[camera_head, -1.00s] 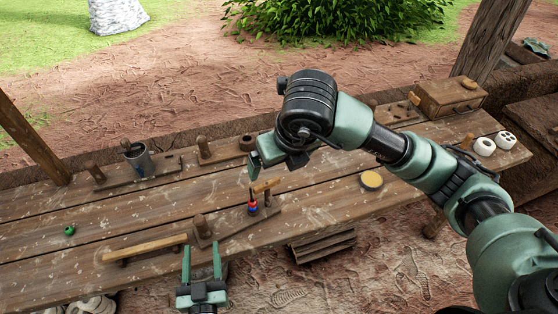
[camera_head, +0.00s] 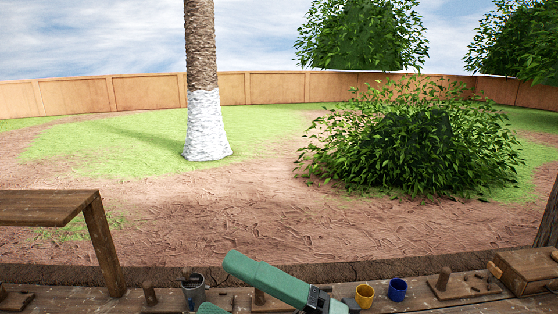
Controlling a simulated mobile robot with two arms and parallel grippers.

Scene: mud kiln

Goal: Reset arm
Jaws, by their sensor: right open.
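My right gripper (camera_head: 221,284) shows at the bottom middle of the head view, cut off by the lower edge. One green finger reaches up and to the left over the workbench, and the tip of the other shows low at the edge. The jaws are apart, with nothing visible between them. The rest of my right arm is out of the picture. My left gripper and left arm are not in view.
Along the back of the wooden workbench (camera_head: 420,304) stand a metal can (camera_head: 193,290), a yellow cup (camera_head: 365,295), a blue cup (camera_head: 398,289), a pegged wooden block (camera_head: 462,288) and a wooden box (camera_head: 527,270).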

